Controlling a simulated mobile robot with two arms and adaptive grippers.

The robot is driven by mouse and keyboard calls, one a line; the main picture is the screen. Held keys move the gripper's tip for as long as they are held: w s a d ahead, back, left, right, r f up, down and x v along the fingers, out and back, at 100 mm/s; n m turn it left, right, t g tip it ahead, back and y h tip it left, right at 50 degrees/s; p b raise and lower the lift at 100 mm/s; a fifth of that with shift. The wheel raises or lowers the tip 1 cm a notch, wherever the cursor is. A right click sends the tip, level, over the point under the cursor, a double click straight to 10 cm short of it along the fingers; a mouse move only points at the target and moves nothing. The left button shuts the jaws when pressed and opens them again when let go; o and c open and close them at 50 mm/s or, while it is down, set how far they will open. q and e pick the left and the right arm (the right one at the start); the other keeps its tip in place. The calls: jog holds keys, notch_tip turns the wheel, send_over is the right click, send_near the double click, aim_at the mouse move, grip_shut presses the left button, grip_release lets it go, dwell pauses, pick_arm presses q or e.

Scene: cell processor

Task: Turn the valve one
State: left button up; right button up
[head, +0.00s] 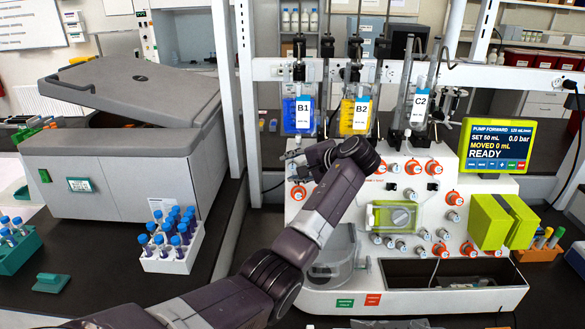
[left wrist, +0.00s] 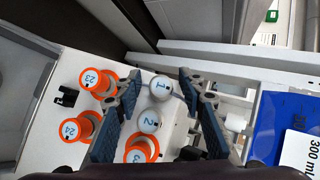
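Valve one is a pale grey knob marked 1 (left wrist: 160,87), at the middle of the left wrist view. My left gripper (left wrist: 160,80) is open, with one blue-padded finger on each side of this knob. A gap shows between knob and fingers; I cannot tell how deep the fingers reach. In the head view my left gripper (head: 303,165) is at the upper left of the cell processor's white front panel (head: 420,265). The valve there is hidden or too small to make out. My right gripper is not in view.
Knob 2 (left wrist: 149,121) sits close to knob 1. Orange-ringed knobs 23 (left wrist: 91,79), 24 (left wrist: 71,130) and 3 (left wrist: 138,154) are near the fingers. The blue bag B1 (head: 298,112) hangs just above my gripper. A pump display (head: 497,145) reads READY.

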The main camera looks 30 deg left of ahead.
pick_arm(q)
jog(key=v, duration=1.2)
jog(key=shift+d+f, duration=0.1)
